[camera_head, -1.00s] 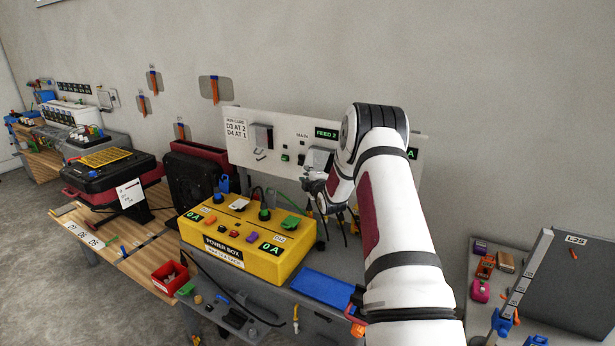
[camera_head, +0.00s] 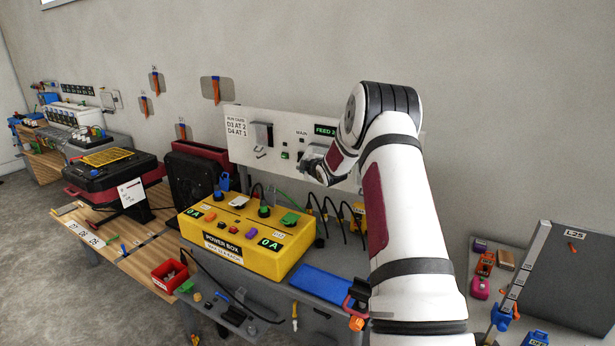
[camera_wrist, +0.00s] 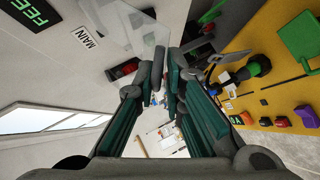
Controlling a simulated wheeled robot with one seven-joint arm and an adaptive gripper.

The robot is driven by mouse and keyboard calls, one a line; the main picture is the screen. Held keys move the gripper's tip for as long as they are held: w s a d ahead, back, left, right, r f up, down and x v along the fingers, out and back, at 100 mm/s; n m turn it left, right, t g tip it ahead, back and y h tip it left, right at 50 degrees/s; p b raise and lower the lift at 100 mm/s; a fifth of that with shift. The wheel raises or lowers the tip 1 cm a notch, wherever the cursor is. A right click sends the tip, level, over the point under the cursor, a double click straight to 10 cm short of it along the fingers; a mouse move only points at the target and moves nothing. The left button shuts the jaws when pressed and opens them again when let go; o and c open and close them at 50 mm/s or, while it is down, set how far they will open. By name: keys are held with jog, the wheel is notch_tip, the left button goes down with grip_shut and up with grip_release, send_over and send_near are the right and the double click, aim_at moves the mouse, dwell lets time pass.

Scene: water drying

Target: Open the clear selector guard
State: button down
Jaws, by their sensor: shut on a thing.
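The clear selector guard (camera_wrist: 128,28) shows as a see-through plate at the top of the wrist view, beside the MAIN label. Its edge comes down to my fingertips. My gripper (camera_wrist: 164,78) has its two fingers close together, shut on what looks like the guard's edge; the exact contact is hard to see. In the head view my gripper (camera_head: 320,172) is at the front of the white wall panel (camera_head: 240,152), below the FEED 2 display. There my wrist hides most of the guard and the selector behind it.
The yellow power box (camera_head: 235,238) stands just in front of the panel, to the lower left of my gripper. Black cables (camera_head: 340,212) hang beside it on the right. A blue mat (camera_head: 318,284) and a red bin (camera_head: 170,275) lie nearer.

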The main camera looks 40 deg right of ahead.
jog(key=r, duration=0.5)
jog(key=shift+a, duration=0.2)
jog(key=shift+d+r, duration=0.2)
jog(key=shift+r, duration=0.5)
jog(key=shift+d+r, duration=0.2)
jog(key=shift+r, duration=0.5)
jog(key=shift+d, duration=0.1)
jog(key=c, duration=1.8)
grip_release()
jog(key=shift+f, duration=0.2)
